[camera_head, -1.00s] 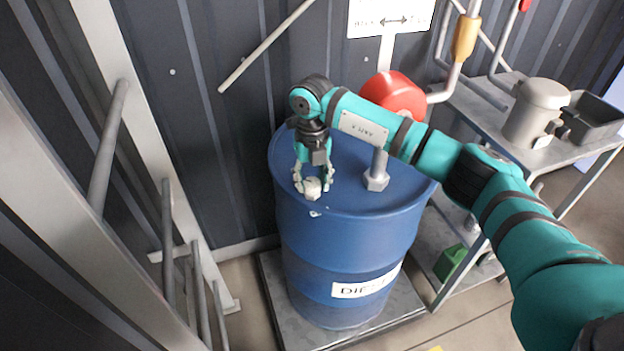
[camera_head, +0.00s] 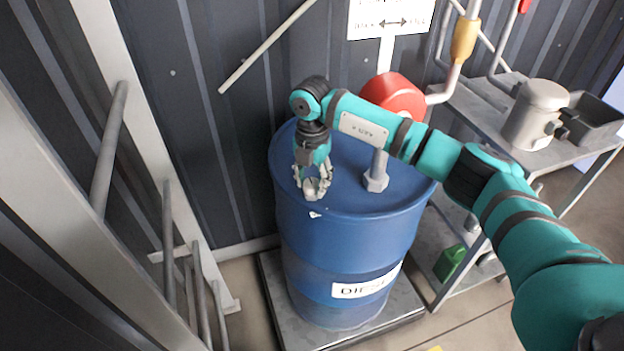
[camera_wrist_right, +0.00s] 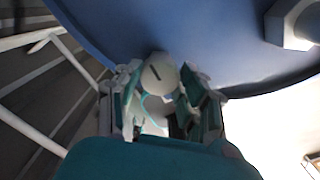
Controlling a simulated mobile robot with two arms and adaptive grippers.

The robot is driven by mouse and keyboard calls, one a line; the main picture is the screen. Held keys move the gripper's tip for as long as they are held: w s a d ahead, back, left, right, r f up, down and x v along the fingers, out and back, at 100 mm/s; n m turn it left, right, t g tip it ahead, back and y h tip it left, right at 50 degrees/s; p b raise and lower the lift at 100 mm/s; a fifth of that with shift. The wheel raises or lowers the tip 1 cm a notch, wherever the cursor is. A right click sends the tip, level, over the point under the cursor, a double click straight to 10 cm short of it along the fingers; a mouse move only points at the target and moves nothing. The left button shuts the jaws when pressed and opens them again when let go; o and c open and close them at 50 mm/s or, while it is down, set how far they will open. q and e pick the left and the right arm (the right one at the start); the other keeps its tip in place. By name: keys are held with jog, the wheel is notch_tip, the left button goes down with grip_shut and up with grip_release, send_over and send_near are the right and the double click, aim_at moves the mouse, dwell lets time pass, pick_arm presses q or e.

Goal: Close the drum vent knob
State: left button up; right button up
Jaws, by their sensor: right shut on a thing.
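The blue drum (camera_head: 345,240) stands upright with a white label reading "DIE..." on its side. The pale drum vent knob (camera_head: 311,190) sits on the drum top near its front left rim. My right gripper (camera_head: 313,187) points down from above and is shut on the knob. In the right wrist view the round knob (camera_wrist_right: 160,75), with a dark slot line on its face, sits between the two fingers of my right gripper (camera_wrist_right: 163,98). The fingers hide part of the knob's sides. My left gripper is not in view.
A grey pipe with a hex base (camera_head: 377,175) rises from the drum top, right of the knob. A red round part (camera_head: 396,95) is behind the drum. A grey shelf (camera_head: 480,110) stands at right, with a green can (camera_head: 449,263) low down. Pale rails (camera_head: 168,240) stand at left.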

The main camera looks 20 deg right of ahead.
aim_at(312, 183)
jog(key=shift+r, duration=0.1)
dwell(0.3)
jog(key=o, duration=1.1)
jog(key=shift+o, duration=0.2)
notch_tip(312, 183, up, 12)
